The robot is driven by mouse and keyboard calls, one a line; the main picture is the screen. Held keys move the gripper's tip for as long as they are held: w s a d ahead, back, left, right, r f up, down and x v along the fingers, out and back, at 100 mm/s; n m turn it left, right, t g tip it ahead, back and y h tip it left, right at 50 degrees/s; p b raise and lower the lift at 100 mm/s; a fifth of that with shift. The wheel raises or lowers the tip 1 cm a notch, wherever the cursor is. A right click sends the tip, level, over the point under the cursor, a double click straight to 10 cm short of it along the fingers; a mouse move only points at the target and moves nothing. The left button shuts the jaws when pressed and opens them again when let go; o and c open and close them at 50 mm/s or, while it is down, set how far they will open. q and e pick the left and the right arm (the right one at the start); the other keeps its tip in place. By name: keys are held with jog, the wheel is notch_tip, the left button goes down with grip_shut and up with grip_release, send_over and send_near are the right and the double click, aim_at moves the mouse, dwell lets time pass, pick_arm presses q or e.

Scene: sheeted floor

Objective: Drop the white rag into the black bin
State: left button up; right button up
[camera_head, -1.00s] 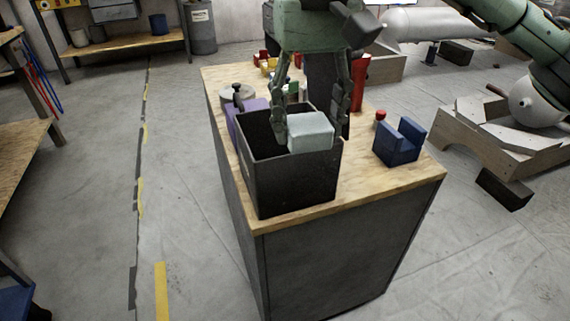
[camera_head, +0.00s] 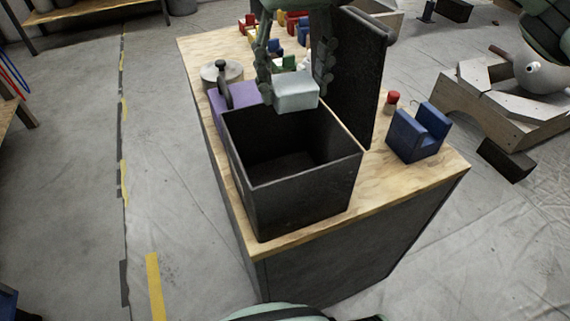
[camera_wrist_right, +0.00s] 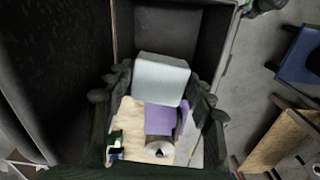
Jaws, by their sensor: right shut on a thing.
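The white rag (camera_head: 297,93) is a pale, block-like bundle held between the fingers of my right gripper (camera_head: 296,80). It hangs above the far rim of the black bin (camera_head: 310,200), apart from the bin's floor. The bin is an open-topped box at the near end of the worktop, and the part of its inside that shows is dark and looks empty. In the right wrist view the rag (camera_wrist_right: 161,78) sits between the fingers, with the bin's inside (camera_wrist_right: 165,30) just above it in the picture. My left gripper is not in view.
A tall black panel (camera_head: 354,85) stands upright right of the gripper. A purple block (camera_head: 232,100), a grey round thing (camera_head: 222,72), a blue slotted block (camera_head: 417,132) and a red-capped item (camera_head: 391,102) are on the wooden worktop (camera_head: 400,185). Small coloured items lie behind.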

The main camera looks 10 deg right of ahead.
aim_at(294, 106)
notch_tip(294, 106, down, 3)
jog(key=shift+s+f, duration=0.1)
jog(key=shift+f, duration=0.75)
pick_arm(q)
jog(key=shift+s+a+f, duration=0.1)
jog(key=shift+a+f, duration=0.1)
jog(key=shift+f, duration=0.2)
pick_arm(e)
jog(key=o, duration=1.2)
jog(key=shift+r, duration=0.15)
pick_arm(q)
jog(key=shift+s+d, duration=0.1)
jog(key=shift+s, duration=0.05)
pick_arm(e)
notch_tip(294, 106, up, 12)
jog(key=shift+f, duration=0.1)
